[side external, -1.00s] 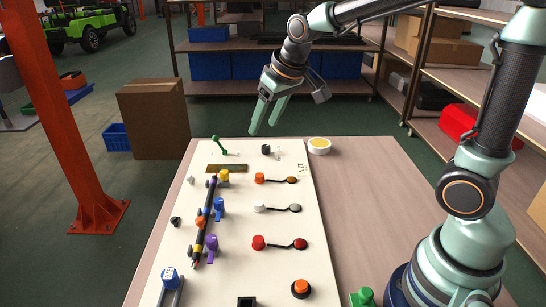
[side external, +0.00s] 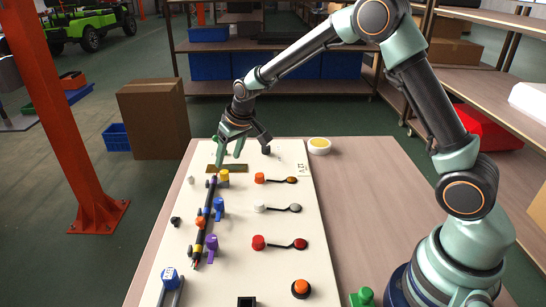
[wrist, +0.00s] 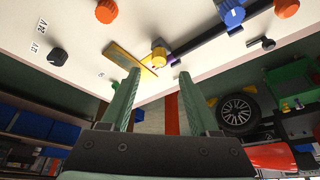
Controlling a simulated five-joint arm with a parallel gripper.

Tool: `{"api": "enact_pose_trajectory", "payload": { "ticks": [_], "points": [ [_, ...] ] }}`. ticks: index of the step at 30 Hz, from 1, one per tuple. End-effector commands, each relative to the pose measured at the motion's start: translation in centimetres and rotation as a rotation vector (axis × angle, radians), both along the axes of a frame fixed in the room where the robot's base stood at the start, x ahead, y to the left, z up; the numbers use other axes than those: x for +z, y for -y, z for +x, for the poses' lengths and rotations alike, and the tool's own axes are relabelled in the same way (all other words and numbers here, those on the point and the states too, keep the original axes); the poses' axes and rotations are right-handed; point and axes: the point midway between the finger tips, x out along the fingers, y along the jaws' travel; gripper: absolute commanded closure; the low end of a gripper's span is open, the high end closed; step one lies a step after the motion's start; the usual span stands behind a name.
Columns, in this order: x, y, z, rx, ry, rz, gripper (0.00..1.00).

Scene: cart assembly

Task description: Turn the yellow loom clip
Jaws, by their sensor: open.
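The yellow loom clip (side external: 224,175) sits at the far end of the dark wire loom (side external: 207,212) on the white board. In the wrist view the yellow clip (wrist: 159,55) shows just beyond and between my fingertips, which look apart from it. My gripper (side external: 229,154) is open and empty, pointing down above the far part of the board. In the wrist view its two green fingers (wrist: 160,76) are spread on either side of the clip's line.
A brass plate (side external: 227,169) lies beside the clip. A yellow-topped white round container (side external: 319,145) stands on the bare table.

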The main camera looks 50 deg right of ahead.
Motion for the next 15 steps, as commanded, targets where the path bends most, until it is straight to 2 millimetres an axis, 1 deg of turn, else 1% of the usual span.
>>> {"api": "enact_pose_trajectory", "payload": {
  "ticks": [1, 6, 10, 15],
  "points": [
    [-1.0, 0.0, 0.3, 0.000, -0.004, 0.000, 0.39],
    [-3.6, 0.0, 1.4, 0.000, -0.003, -0.001, 0.39],
    [-5.0, 0.0, 2.0, 0.000, -0.002, -0.001, 0.39],
    [-6.1, 0.0, 2.5, 0.000, 0.000, -0.001, 0.39]
  ]
}}
